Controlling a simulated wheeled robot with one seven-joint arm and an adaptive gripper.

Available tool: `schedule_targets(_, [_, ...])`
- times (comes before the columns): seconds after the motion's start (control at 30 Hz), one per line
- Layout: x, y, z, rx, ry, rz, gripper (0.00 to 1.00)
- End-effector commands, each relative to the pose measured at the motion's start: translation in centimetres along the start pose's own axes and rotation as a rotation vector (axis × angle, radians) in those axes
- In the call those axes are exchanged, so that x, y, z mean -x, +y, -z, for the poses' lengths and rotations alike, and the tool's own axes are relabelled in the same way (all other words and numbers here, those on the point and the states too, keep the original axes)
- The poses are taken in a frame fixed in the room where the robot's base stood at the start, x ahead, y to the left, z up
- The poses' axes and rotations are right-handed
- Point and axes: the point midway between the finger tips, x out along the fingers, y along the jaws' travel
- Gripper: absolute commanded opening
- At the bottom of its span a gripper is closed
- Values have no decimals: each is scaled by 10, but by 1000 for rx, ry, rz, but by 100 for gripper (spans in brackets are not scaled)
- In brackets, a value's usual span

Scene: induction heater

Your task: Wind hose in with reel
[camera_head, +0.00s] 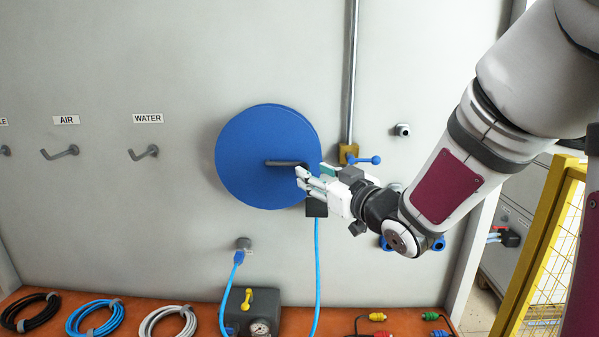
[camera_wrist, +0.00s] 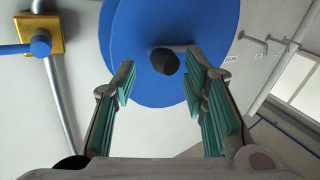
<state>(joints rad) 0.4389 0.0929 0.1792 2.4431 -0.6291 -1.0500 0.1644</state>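The blue hose reel (camera_head: 250,135) is a large round disc on the grey wall, and it fills the top of the wrist view (camera_wrist: 125,30). Its grey crank handle (camera_head: 282,163) sticks out from the disc; its dark knob (camera_wrist: 165,62) shows end-on in the wrist view. The light blue hose (camera_head: 317,270) hangs from the reel's right side. My gripper (camera_head: 302,178) is at the reel's right side near the crank. Its green-padded fingers (camera_wrist: 160,88) are apart, with the knob seen between their tips. No grip on it shows; how deep it sits is unclear.
A vertical pipe with a yellow block and blue-handled valve (camera_head: 362,160) is close right of my gripper. Below are a dark box with a gauge (camera_head: 262,305) and coiled hoses (camera_head: 95,318) on the orange bench (camera_head: 400,318). A yellow fence (camera_head: 545,250) is at right.

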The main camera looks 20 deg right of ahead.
Motion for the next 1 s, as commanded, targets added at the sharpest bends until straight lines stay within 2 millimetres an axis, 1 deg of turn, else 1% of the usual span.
schedule_targets(0.03, [-10, -1, 0, -1, 1, 3, 40])
schedule_targets(0.1, [-21, -1, 0, -1, 0, 3, 40])
schedule_targets(0.2, [-33, -1, 0, -1, 1, 1, 40])
schedule_targets(0.3, [-41, -1, 0, 0, -1, 2, 40])
schedule_targets(0.43, [-47, -1, 0, 0, 0, 1, 40])
schedule_targets(0.67, [-47, 0, 0, 0, 0, 0, 40])
schedule_targets(0.7, [-47, 0, 0, 0, 0, 0, 38])
schedule_targets(0.87, [-47, -1, 0, 0, 0, 1, 1])
schedule_targets(0.9, [-47, -1, 0, 1, 0, 1, 0])
schedule_targets(1.0, [-47, -1, 0, 1, 0, 1, 0])
